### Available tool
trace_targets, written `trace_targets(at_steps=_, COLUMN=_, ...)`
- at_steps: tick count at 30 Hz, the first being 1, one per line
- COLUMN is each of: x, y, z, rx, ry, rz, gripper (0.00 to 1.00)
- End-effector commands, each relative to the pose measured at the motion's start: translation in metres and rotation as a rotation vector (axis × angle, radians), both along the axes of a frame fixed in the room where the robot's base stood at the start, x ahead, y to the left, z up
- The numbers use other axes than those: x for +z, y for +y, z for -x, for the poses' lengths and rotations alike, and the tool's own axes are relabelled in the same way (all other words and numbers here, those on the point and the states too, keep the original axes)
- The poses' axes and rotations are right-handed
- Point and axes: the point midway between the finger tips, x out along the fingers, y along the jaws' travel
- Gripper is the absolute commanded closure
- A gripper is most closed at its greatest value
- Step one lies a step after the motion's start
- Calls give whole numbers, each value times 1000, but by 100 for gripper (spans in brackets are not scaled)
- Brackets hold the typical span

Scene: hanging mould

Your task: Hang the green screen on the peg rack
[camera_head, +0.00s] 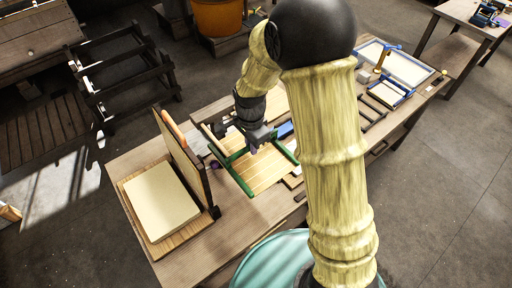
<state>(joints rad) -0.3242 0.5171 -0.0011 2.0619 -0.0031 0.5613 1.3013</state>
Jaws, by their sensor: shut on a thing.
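The green screen (262,172) is a pale slatted panel with green edge bars, over the middle of the bench. My gripper (256,143) is shut on its far green edge, and my wrist hides part of that edge. I cannot tell whether the screen's near side touches the bench. An upright wooden board (190,165) stands just left of the screen. No pegs show clearly on it, so I cannot tell whether it is the peg rack.
A thick cream stack (160,201) lies on a board at the bench's left end. A blue-framed screen (388,93) and a larger white tray (400,66) lie at the right end. A dark slatted rack (122,75) stands on the floor behind left. My arm hides the bench's middle right.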

Motion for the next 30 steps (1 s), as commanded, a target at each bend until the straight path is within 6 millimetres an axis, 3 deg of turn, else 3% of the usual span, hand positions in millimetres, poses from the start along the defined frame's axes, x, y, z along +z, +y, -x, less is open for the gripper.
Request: trace_targets(at_steps=30, x=0, y=36, z=-54, rx=-1, ry=2, rz=1, gripper=100)
